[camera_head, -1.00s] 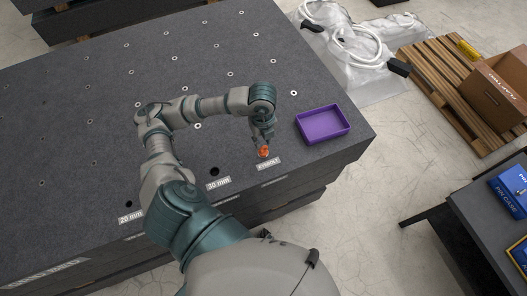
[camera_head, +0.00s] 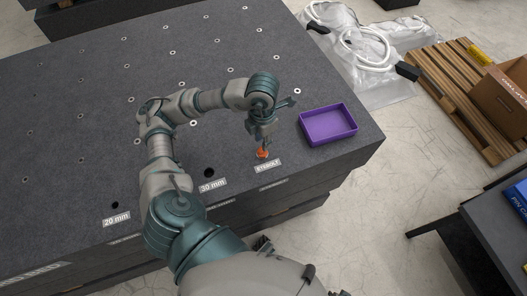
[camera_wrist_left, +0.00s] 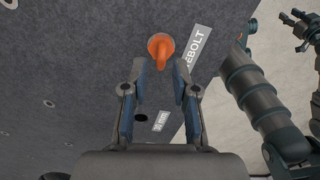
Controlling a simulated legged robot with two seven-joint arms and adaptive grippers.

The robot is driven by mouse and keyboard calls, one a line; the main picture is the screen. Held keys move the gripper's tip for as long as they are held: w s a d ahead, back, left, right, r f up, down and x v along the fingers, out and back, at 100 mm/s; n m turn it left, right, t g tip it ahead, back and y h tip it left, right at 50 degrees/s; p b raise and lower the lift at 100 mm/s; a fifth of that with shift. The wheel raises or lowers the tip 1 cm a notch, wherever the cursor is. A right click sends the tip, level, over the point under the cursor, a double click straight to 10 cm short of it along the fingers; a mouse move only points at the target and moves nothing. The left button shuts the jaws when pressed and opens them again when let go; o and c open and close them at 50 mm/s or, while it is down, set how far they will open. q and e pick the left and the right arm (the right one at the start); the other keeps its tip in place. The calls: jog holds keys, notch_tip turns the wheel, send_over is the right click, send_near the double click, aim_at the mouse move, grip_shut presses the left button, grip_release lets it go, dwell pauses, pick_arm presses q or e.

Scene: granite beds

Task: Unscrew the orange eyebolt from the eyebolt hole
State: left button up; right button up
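The orange eyebolt (camera_head: 262,154) stands in the dark granite bed, just behind the EYEBOLT label (camera_head: 268,165). My left gripper (camera_head: 262,145) is right above it, pointing down. In the left wrist view the fingers of my left gripper (camera_wrist_left: 159,70) are spread with nothing between them. The eyebolt (camera_wrist_left: 160,47) shows just beyond the fingertips, roughly centred between them; its hole is hidden under it. My right gripper (camera_wrist_left: 298,22) shows small at the top right of that view, and its finger state is unclear.
An empty purple tray (camera_head: 328,124) sits on the bed right of the eyebolt. Open holes lie by the 30 mm label (camera_head: 212,186) and 20 mm label (camera_head: 116,219). The bed's front edge is close to the eyebolt. A pallet (camera_head: 457,90) stands on the floor.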

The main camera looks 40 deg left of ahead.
pick_arm(q)
jog(key=shift+f+b, duration=0.65)
jog(key=shift+f, duration=0.1)
jog(key=shift+s+r, duration=0.1)
jog(key=shift+s, duration=0.05)
grip_shut()
